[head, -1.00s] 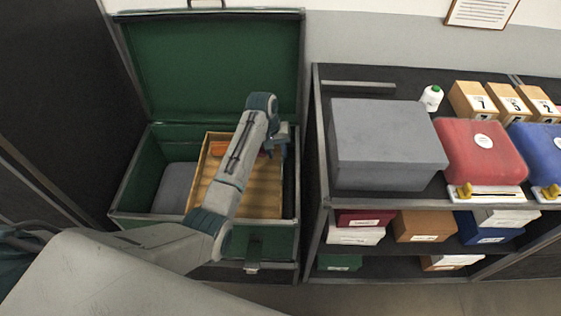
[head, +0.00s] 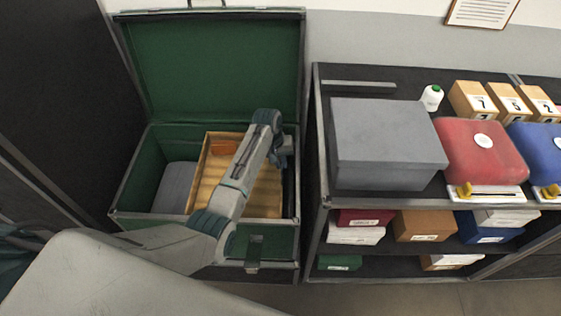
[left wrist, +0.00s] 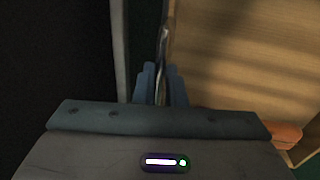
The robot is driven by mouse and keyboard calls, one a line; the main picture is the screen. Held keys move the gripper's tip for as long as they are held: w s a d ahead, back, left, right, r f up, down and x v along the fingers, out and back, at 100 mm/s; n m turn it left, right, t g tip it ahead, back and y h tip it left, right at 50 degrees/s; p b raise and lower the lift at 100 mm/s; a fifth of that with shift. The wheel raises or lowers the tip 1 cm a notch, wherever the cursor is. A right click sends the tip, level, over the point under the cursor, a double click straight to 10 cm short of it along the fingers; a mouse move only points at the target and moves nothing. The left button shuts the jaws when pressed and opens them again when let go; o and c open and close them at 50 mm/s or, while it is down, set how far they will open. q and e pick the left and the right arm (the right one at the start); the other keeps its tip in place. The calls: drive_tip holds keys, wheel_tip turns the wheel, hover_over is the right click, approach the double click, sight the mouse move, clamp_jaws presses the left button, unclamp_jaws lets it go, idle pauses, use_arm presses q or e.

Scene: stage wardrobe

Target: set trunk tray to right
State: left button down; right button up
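The open trunk (head: 112,213) has a green lining and stands left of the shelf. The trunk tray (head: 200,178), light wood and shallow, sits inside it, toward the right, with an orange item (head: 222,147) in it. My left gripper (head: 284,160) is at the tray's right side; its fingertips are mostly hidden in the head view. In the left wrist view the fingers of my left gripper (left wrist: 160,82) straddle a thin upright edge beside the wooden tray floor (left wrist: 240,60). I cannot tell if they press on it. My right gripper is not in view.
A grey padded block (head: 175,187) lies in the trunk left of the tray. The raised lid (head: 215,65) stands behind. A dark shelf (head: 320,150) with a grey box (head: 385,145) and red case (head: 480,150) is close on the right.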

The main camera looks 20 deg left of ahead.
use_arm(q)
drive_tip(key=shift+w+d+r+p, duration=0.15)
drive_tip(key=shift+w+d, duration=0.2)
drive_tip(key=shift+d, duration=0.75)
drive_tip(key=shift+w+d+f+p, duration=0.15)
drive_tip(key=shift+w+d, duration=0.15)
drive_tip(key=shift+d, duration=0.8)
drive_tip(key=c, duration=1.8)
unclamp_jaws()
drive_tip(key=shift+r, duration=0.1)
drive_tip(key=shift+c, duration=0.2)
drive_tip(key=o, duration=0.4)
drive_tip(key=shift+d, duration=0.1)
drive_tip(key=shift+c, duration=0.2)
wheel_tip(320, 180, up, 10)
drive_tip(key=a, duration=0.2)
drive_tip(key=shift+s+r, duration=0.25)
drive_tip(key=shift+s, duration=0.05)
